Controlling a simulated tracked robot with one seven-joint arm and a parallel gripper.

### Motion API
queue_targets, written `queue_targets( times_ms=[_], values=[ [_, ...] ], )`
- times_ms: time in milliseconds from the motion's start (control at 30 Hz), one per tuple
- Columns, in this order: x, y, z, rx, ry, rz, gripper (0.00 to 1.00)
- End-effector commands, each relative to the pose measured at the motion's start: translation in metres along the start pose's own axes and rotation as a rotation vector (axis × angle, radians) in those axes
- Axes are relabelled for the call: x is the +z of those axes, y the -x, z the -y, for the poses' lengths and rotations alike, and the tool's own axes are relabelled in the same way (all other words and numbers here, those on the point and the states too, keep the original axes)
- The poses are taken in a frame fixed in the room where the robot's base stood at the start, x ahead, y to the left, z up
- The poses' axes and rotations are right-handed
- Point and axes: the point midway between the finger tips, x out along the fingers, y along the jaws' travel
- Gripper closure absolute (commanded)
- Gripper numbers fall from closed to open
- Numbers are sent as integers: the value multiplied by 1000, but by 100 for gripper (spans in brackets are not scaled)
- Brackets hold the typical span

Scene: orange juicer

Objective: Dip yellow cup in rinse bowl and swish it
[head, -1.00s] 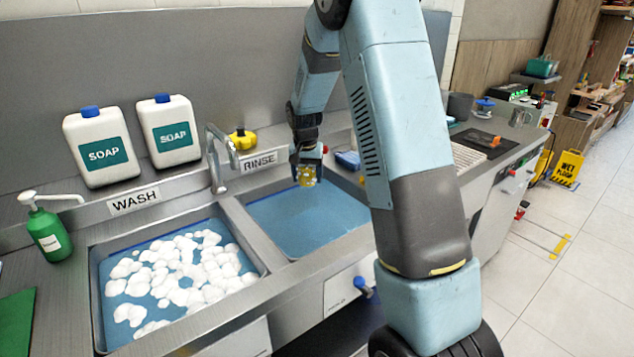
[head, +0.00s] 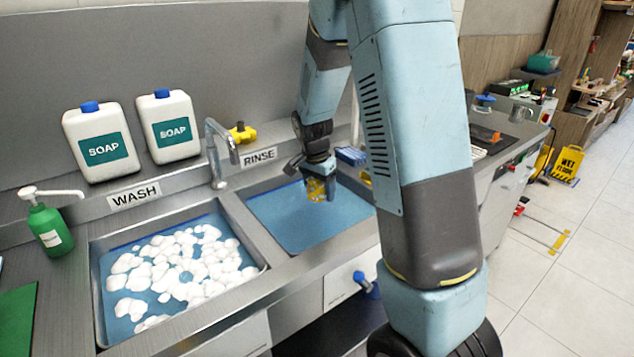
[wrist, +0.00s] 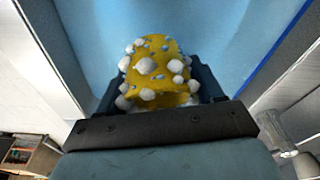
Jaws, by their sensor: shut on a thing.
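The yellow cup (wrist: 160,65) is between the jaws of my gripper (wrist: 160,95), with white foam clumps stuck over its surface. In the head view the cup (head: 316,189) shows small under my gripper (head: 318,180), over the rinse basin (head: 285,225). The basin holds flat blue water and has a "RINSE" label (head: 259,158) behind it. The cup is low near the water; whether it touches the surface I cannot tell. My gripper is shut on the cup and hides part of it.
The wash basin (head: 255,272) full of foam lies to the left, past a metal divider. A tap (head: 216,150) stands behind the divider. Two soap jugs (head: 101,145) and a green pump bottle (head: 48,230) stand left. A blue object (head: 351,155) lies behind the rinse basin.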

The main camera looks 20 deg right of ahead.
Motion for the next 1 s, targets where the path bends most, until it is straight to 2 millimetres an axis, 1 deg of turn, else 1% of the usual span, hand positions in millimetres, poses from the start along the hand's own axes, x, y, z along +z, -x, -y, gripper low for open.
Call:
queue_targets(
  times_ms=[33,1000],
  values=[
    [1,-6,0,2,0,1,63],
    [18,-113,0,2,1,1,63]
  ],
)
